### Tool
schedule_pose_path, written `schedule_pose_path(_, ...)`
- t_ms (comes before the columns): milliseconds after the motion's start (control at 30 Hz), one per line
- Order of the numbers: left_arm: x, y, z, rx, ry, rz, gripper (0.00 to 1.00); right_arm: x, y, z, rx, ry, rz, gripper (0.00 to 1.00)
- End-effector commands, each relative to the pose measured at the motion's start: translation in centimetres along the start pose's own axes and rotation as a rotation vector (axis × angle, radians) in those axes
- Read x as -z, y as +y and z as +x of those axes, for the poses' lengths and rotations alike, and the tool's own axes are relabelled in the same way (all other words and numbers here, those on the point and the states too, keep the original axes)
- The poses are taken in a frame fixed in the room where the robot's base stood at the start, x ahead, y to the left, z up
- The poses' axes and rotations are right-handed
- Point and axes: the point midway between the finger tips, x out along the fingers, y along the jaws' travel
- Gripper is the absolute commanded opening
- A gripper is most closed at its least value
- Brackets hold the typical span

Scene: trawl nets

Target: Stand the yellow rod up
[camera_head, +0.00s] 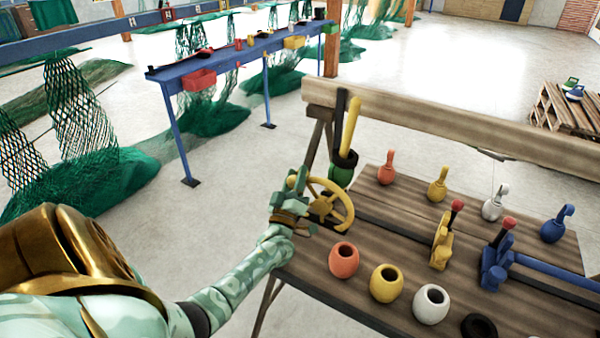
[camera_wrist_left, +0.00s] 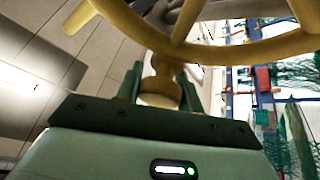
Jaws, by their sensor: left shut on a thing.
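A long yellow rod (camera_head: 351,122) stands close to upright, its top leaning a little right, beside a black bar near the left end of the workbench (camera_head: 455,275). Its lower end goes into a dark ring above a green holder (camera_head: 342,174). In front is a yellow handwheel (camera_head: 347,205). My left gripper (camera_head: 291,196) is at the wheel's left side. In the left wrist view, its fingers are shut on a short yellow knob (camera_wrist_left: 160,92) joined to the wheel's rim (camera_wrist_left: 212,52). My left gripper is apart from the rod. My right gripper is not in view.
Yellow (camera_head: 441,238) and blue (camera_head: 496,262) levers with red knobs stand mid-bench. Several coloured pots, including a red one (camera_head: 343,260), line the front. Several handled pieces stand behind. A wooden beam (camera_head: 450,130) runs along the back. A blue table (camera_head: 230,62) stands farther off.

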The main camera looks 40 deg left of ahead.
Motion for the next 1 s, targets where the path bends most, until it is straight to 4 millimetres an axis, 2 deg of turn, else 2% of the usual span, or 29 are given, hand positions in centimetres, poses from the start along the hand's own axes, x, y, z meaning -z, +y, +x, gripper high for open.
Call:
schedule_pose_path(400,-0.1,-1.4,-0.3,0.056,0.008,-0.088,0.0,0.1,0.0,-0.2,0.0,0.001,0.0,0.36)
schedule_pose_path(1000,-0.1,-1.7,-0.4,0.068,0.011,-0.11,0.0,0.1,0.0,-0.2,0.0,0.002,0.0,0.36)
